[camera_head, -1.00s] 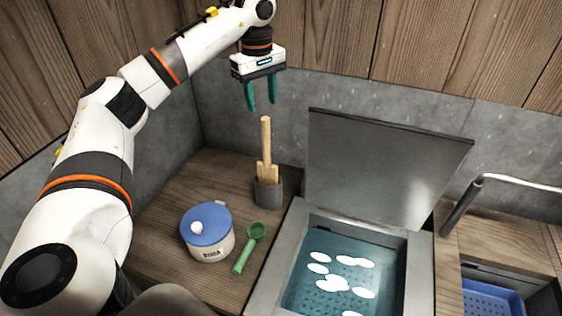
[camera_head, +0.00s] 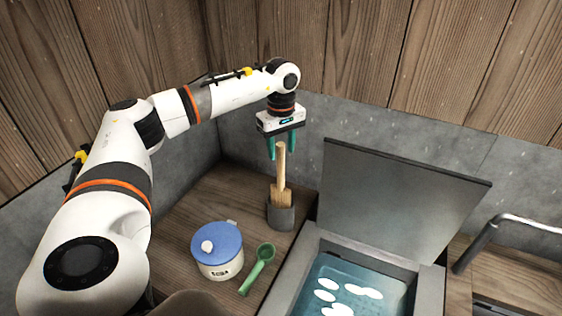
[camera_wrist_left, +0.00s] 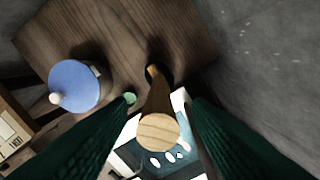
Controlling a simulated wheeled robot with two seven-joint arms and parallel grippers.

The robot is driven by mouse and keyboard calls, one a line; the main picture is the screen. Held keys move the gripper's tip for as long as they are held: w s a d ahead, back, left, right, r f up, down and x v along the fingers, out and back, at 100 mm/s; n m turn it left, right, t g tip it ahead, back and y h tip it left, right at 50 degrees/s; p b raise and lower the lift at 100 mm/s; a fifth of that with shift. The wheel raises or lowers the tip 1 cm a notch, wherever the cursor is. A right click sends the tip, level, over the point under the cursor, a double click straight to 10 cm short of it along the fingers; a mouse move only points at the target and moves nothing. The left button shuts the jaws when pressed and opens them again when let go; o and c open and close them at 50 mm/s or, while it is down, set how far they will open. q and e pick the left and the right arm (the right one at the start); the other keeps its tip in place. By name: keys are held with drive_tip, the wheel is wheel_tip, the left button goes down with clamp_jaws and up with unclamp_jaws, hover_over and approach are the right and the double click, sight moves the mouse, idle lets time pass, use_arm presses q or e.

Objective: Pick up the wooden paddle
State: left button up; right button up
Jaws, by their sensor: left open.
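The wooden paddle (camera_head: 281,172) stands upright in a dark grey cup (camera_head: 281,216) on the wooden counter, handle up. My left gripper (camera_head: 282,150) points down over it, with its green fingers apart around the upper end of the handle. In the left wrist view the paddle's round handle end (camera_wrist_left: 159,131) sits between the two open fingers, apparently not pinched. The cup is mostly hidden there behind the handle. My right gripper is not in view.
A white jar with a blue lid (camera_head: 217,241) and a green scoop (camera_head: 262,262) stand left of an open basin with water (camera_head: 345,290). Its raised grey lid (camera_head: 400,205) is right of the paddle. Walls close the corner behind.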

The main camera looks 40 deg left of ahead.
use_arm(q)
wheel_tip(320, 180, down, 2)
drive_tip(key=shift+s+a+f+p, duration=0.1)
drive_tip(key=shift+p, duration=0.2)
drive_tip(key=shift+f, duration=0.3)
drive_tip(key=c, duration=1)
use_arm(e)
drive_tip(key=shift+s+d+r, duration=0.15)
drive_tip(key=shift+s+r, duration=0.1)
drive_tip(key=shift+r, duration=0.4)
use_arm(q)
drive_tip(key=shift+r, duration=0.2)
